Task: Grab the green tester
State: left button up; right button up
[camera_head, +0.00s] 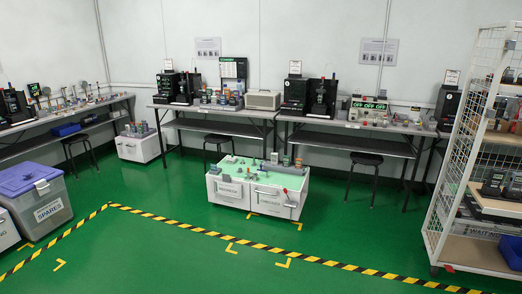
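Neither of my grippers is in view. I cannot single out a green tester with certainty from this distance. A low white cabinet (262,202) with a pale green top stands in the middle of the floor. Several small upright devices (286,161) stand along its back right edge, too small to identify. On the right-hand bench, a unit with green lit displays (369,106) sits among small items. On the shelf cart at the right, dark handheld-looking devices (492,183) stand on a middle shelf.
Workbenches (315,121) line the back wall, with black stools (366,160) in front. A lidded grey bin (38,206) stands at the left. A white mesh cart (462,150) is at the right. Yellow-black tape (190,222) crosses the open green floor in front.

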aim_at(286, 158)
jog(key=i+u, duration=0.3)
jog(key=i, duration=3.2)
jog(key=i+z, duration=0.2)
jog(key=i, duration=0.25)
jog(key=i+j+z, duration=0.25)
jog(key=i, duration=0.2)
jog(key=i+j+z, duration=0.2)
jog(key=i, duration=0.25)
jog(key=i+j+z, duration=0.2)
jog(key=i, duration=0.2)
